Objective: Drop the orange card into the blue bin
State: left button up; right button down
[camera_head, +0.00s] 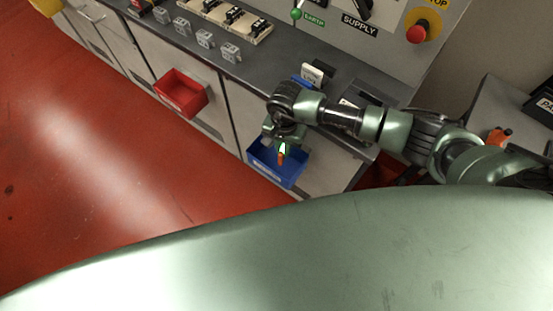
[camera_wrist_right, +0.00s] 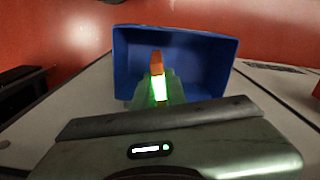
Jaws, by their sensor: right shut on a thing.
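The blue bin (camera_head: 268,167) hangs on the front of the workbench cabinet, below the worktop. In the right wrist view the blue bin (camera_wrist_right: 208,58) shows its open interior. My right gripper (camera_head: 282,148) is over the bin. It is shut on the orange card (camera_head: 281,158), whose tip points down toward the bin. In the wrist view the orange card (camera_wrist_right: 157,62) sticks out beyond my right gripper (camera_wrist_right: 157,92) in front of the bin's inside, with a bright green-white patch near the fingers. My left gripper is not in view.
A red bin (camera_head: 181,93) hangs on the cabinet front to the left. The grey worktop (camera_head: 262,62) carries several small grey blocks and black switches. A panel behind has a red emergency knob (camera_head: 416,33). Open red floor (camera_head: 90,130) lies at left.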

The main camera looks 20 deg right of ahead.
jog(key=shift+f, duration=0.15)
jog(key=c, duration=1.4)
grip_release()
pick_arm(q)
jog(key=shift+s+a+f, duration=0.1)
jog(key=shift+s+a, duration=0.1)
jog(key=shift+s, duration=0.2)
pick_arm(e)
jog(key=shift+o, duration=0.2)
